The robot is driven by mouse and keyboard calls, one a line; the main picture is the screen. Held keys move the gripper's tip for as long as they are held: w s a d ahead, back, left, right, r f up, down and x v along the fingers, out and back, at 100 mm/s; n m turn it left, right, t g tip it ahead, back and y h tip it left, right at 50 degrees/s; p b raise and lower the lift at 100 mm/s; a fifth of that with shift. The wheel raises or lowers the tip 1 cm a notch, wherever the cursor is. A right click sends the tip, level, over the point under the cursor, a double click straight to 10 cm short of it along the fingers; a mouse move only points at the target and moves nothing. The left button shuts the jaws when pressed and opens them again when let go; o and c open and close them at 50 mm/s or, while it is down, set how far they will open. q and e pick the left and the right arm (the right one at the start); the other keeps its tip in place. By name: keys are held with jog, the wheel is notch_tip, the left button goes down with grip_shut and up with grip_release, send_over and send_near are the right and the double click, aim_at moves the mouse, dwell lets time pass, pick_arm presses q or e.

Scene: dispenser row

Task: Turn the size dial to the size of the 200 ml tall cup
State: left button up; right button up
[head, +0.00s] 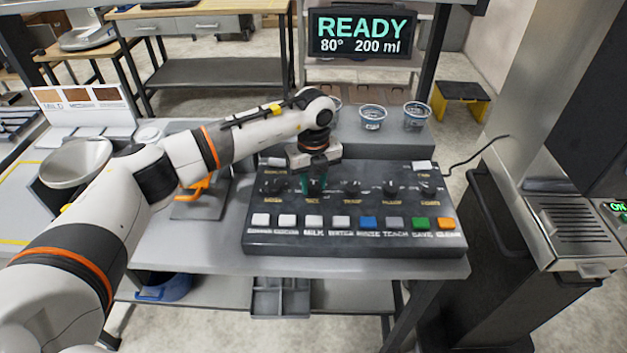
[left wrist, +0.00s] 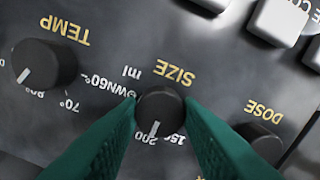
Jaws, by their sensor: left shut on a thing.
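The size dial (left wrist: 160,106) is a black round knob under the yellow SIZE label in the left wrist view. Its white pointer line is at the 200 mark, with 150 beside it. My left gripper (left wrist: 161,118) is shut on this dial, with one green finger on each side. In the head view, the left gripper (head: 314,183) reaches down onto the black control panel (head: 350,243), and its fingers largely hide the dial. The display (head: 362,34) reads READY, 80° and 200 ml. My right gripper is not in view.
The temp dial (left wrist: 44,64) and the dose dial (left wrist: 262,140) flank the size dial closely. A row of coloured buttons runs along the panel's front. Clear cups (head: 372,117) stand on the ledge behind the panel, one partly hidden by my arm.

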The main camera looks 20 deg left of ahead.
aim_at(313, 186)
pick_arm(q)
jog(key=o, duration=1)
jog(key=shift+r, duration=0.1)
notch_tip(313, 186, up, 12)
jog(key=b, duration=0.3)
